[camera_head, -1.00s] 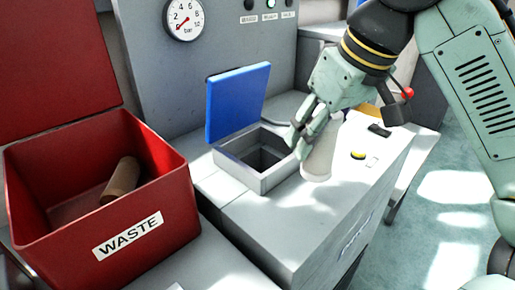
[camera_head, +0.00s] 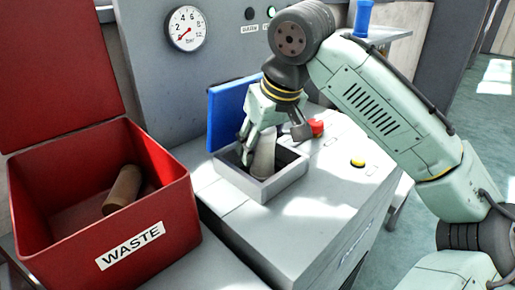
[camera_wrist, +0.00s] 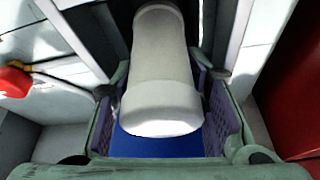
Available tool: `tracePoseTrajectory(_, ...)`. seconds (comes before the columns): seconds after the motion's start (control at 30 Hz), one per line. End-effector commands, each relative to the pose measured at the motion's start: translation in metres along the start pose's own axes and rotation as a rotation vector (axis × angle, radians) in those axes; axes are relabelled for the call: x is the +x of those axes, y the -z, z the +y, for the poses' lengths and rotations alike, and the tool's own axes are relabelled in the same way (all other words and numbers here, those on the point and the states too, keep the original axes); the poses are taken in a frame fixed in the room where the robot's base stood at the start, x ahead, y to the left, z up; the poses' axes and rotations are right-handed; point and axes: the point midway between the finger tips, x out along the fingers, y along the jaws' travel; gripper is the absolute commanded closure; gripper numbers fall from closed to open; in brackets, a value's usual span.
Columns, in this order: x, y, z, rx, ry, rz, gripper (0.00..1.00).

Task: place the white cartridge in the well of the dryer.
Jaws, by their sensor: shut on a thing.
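The white cartridge (camera_head: 264,154) is held upright, slightly tilted, by my gripper (camera_head: 257,145), which is shut on it. In the wrist view the cartridge (camera_wrist: 160,75) lies between the two finger pads. The dryer's well (camera_head: 277,187) is a square grey frame with a dark opening. The cartridge is over this opening and its lower end appears to be inside the frame; how deep it is I cannot tell. The dryer's blue lid (camera_head: 226,115) stands open behind the well.
A red open waste bin (camera_head: 182,205) with a brown cartridge (camera_head: 123,188) inside stands at the left. A pressure gauge (camera_head: 186,28) is on the panel behind. A yellow button (camera_head: 357,163) and a red knob (camera_head: 316,127) are right of the well.

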Motion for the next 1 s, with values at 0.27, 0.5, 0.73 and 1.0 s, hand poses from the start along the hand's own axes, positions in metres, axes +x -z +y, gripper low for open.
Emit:
tracePoseTrajectory(0.27, 0.012, -0.001, -0.001, 0.0, 0.0, 0.002, 0.96)
tracePoseTrajectory(0.5, 0.016, -0.003, -0.001, 0.0, 0.002, 0.001, 0.96)
tracePoseTrajectory(0.73, 0.022, -0.005, -0.001, 0.0, 0.001, 0.001, 0.96)
tracePoseTrajectory(1.0, 0.023, -0.005, -0.001, 0.0, 0.0, 0.001, 0.51)
